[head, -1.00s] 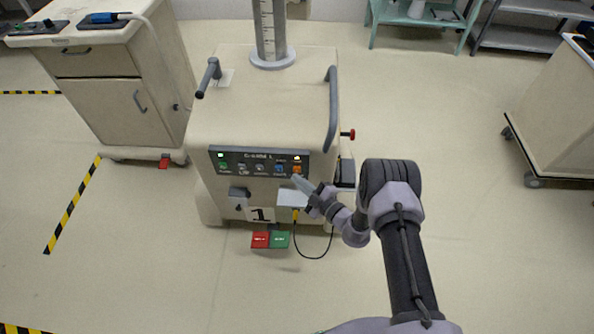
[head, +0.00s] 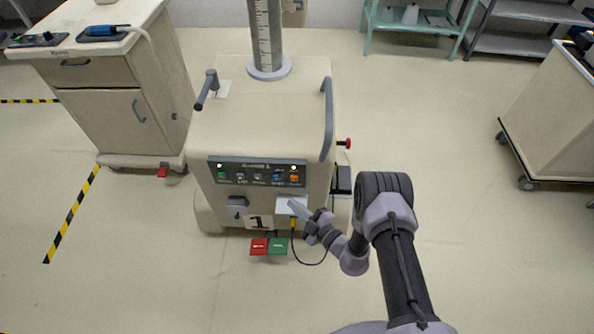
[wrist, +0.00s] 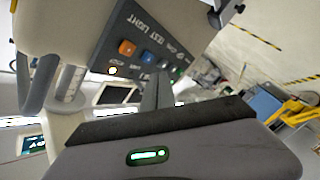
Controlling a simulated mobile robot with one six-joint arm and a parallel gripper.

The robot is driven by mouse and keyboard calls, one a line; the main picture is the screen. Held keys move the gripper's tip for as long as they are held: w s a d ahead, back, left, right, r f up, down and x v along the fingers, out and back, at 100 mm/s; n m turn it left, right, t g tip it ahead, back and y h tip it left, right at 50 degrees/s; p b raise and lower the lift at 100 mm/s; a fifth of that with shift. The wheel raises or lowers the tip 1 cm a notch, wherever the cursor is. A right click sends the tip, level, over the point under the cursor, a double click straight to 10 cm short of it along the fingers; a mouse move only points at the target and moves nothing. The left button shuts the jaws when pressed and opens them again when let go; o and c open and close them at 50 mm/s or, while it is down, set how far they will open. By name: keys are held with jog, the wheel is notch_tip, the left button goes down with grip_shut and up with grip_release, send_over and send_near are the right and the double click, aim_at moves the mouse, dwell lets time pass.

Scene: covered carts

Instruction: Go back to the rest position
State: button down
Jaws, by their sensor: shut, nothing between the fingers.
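My gripper (head: 297,209) is shut and empty. In the head view it is in front of the lower right of the cart's front face, below the button panel, and hides part of a pale plate there. The cart (head: 260,112) is a cream box with a number 1 label and a round column on top. Its dark panel (head: 257,173) carries a row of coloured buttons. In the wrist view the shut fingers (wrist: 157,92) point toward the tilted panel (wrist: 150,50), with its orange and blue buttons. I cannot tell the exact gap to the cart.
Red and green pedals (head: 268,246) sit at the cart's foot, with a cable looping beside them. A cabinet cart (head: 115,100) stands at left, another cart (head: 560,110) at right. A teal shelf (head: 415,22) is at the back. Floor between is clear.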

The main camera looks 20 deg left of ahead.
jog(key=a+r+n+g+y, duration=0.25)
jog(key=r+n+g, duration=0.45)
jog(key=r+n, duration=1)
jog(key=s+d+r+n+g+h, duration=0.2)
jog(key=s+r+n, duration=0.2)
jog(key=r, duration=0.4)
jog(key=s+d+r+n+g+h, duration=0.2)
jog(key=s+r+n, duration=0.25)
jog(key=r, duration=0.45)
jog(key=s+d+r+n+t+h, duration=0.4)
jog(key=s+d+n+h, duration=0.1)
jog(key=d+n, duration=0.5)
jog(key=s+d+r+n+t+h, duration=0.4)
jog(key=s+d+n+h, duration=0.2)
jog(key=d, duration=0.8)
jog(key=s+n, duration=0.2)
jog(key=n, duration=0.2)
jog(key=shift+s+r+n, duration=0.2)
jog(key=shift+r+n, duration=0.1)
jog(key=shift+n, duration=0.05)
jog(key=shift+a, duration=0.1)
